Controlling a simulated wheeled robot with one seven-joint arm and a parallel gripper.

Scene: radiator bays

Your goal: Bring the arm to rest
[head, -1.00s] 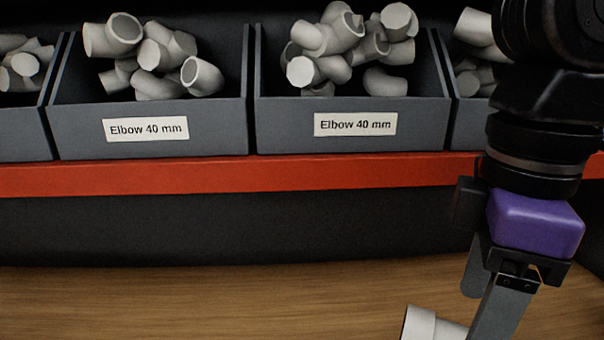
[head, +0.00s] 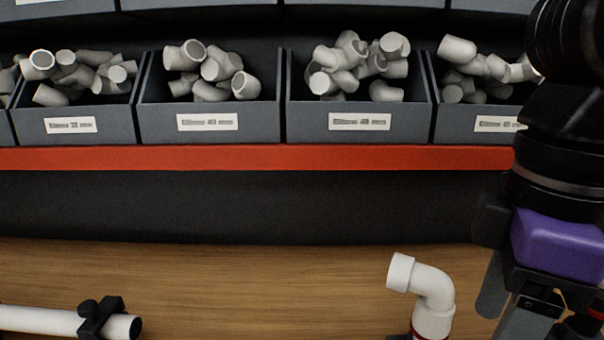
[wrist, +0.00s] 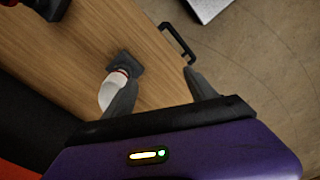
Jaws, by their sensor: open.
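My arm comes down along the right side of the head view. My gripper (head: 508,312), with its purple body, hangs over the wooden bench, its lower part cut off by the frame edge. In the wrist view the two grey fingers of my gripper (wrist: 163,92) are spread apart with nothing between them. A white elbow fitting (head: 428,286) stands just left of my gripper, above a red ring. In the wrist view the elbow (wrist: 107,92) is partly covered by the left finger; whether they touch cannot be told.
A white pipe (head: 38,319) lies in a black clamp (head: 101,317) at the lower left. A red shelf edge (head: 250,158) runs behind the wooden bench (head: 250,280), with grey bins (head: 210,125) of elbows above. The bench between pipe and elbow is clear.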

